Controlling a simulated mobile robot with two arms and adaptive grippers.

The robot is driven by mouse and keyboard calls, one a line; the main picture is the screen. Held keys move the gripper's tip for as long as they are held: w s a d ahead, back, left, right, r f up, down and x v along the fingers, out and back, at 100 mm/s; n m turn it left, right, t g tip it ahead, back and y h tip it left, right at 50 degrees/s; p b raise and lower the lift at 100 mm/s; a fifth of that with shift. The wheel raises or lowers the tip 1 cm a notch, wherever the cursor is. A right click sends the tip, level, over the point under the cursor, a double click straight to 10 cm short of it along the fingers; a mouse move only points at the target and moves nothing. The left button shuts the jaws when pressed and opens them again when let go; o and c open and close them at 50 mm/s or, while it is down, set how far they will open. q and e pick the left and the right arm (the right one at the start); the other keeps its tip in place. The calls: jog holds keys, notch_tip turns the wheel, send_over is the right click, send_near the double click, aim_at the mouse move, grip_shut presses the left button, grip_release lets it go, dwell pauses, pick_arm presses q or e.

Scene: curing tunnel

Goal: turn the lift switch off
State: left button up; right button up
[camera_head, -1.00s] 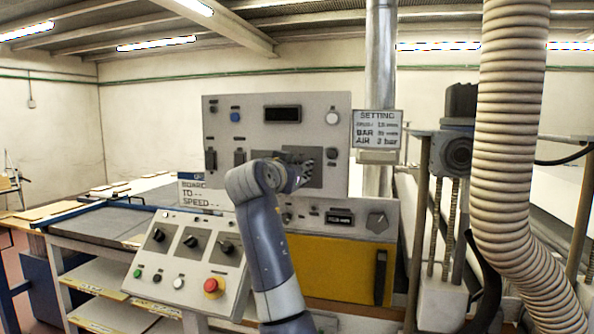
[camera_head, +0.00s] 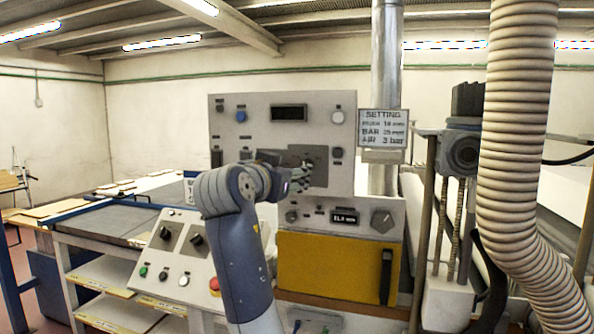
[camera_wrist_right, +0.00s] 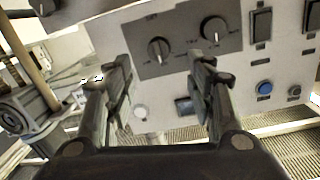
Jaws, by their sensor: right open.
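The grey upright control panel (camera_head: 260,105) carries a dark plate (camera_head: 318,155) with rotary knobs, partly hidden by my right arm. In the right wrist view the panel appears upside down, with a left knob (camera_wrist_right: 158,48) and a right knob (camera_wrist_right: 214,30) on that plate. Two dark rectangular switches (camera_wrist_right: 262,20) sit beside it. I cannot read which control is labelled lift. My right gripper (camera_head: 300,178) is in front of the plate; in the wrist view (camera_wrist_right: 162,78) its fingers are apart, with the left knob between and beyond them. Contact is not visible. My left gripper is not in view.
A sloped console (camera_head: 175,262) with knobs and a red button (camera_head: 215,285) stands at lower left. A yellow door (camera_head: 330,268) lies below the panel. A ribbed hose (camera_head: 515,150) and a metal pipe (camera_head: 386,60) stand on the right. A setting sign (camera_head: 382,128) is beside the panel.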

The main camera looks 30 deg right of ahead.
jog(key=shift+v, duration=1.45)
